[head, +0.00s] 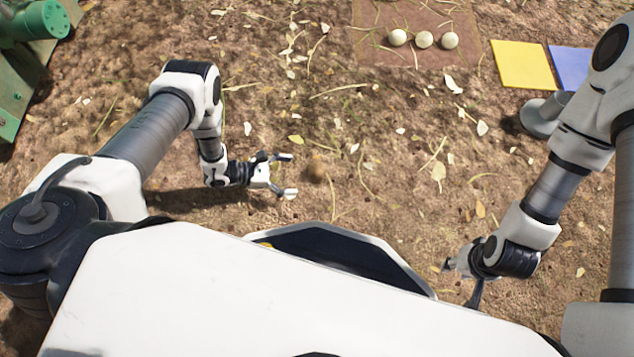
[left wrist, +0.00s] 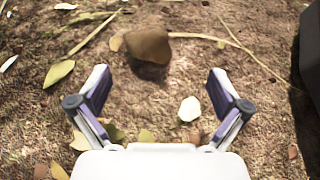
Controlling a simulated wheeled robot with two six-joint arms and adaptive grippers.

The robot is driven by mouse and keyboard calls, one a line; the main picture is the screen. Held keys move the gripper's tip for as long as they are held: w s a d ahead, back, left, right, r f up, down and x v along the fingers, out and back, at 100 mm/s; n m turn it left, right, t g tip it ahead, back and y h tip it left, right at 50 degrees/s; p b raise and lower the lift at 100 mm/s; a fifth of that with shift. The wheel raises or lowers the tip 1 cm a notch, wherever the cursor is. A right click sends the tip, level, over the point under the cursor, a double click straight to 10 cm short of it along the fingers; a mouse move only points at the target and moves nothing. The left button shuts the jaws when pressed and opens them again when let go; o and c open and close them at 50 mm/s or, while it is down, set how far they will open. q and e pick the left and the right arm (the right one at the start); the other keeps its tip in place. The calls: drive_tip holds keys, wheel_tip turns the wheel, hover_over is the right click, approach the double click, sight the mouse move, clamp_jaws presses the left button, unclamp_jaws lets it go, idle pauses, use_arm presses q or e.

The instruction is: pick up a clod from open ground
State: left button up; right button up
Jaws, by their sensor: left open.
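A brown clod (head: 316,170) lies on the open ground in the middle of the head view. It also shows in the left wrist view (left wrist: 149,45) as a rounded brown lump, beyond my fingertips. My left gripper (head: 288,174) is open, with its fingers pointing toward the clod from the left. In the left wrist view the spread fingers (left wrist: 155,85) have only soil and leaves between them, and the clod is apart from both. My right gripper (head: 462,280) is low at the right, far from the clod; its finger opening is unclear.
Three pale round things (head: 424,40) lie on a brown mat (head: 375,15) at the back. A yellow square (head: 522,64) and a blue square (head: 570,66) lie at the back right. Green machinery (head: 20,75) stands at the far left. The ground around the clod holds only leaves and straw.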

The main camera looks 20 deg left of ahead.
sight(309, 171)
use_arm(q)
drive_tip(key=shift+t, duration=0.5)
drive_tip(key=b+x, duration=0.1)
drive_tip(key=x, duration=0.1)
drive_tip(key=b+x, duration=0.2)
drive_tip(key=x, duration=0.1)
drive_tip(key=a+f+b+x, duration=0.1)
drive_tip(key=x, duration=0.2)
drive_tip(key=shift+w, duration=0.35)
drive_tip(key=shift+d+r, duration=0.1)
drive_tip(key=shift+r, duration=0.05)
drive_tip(key=c, duration=1.4)
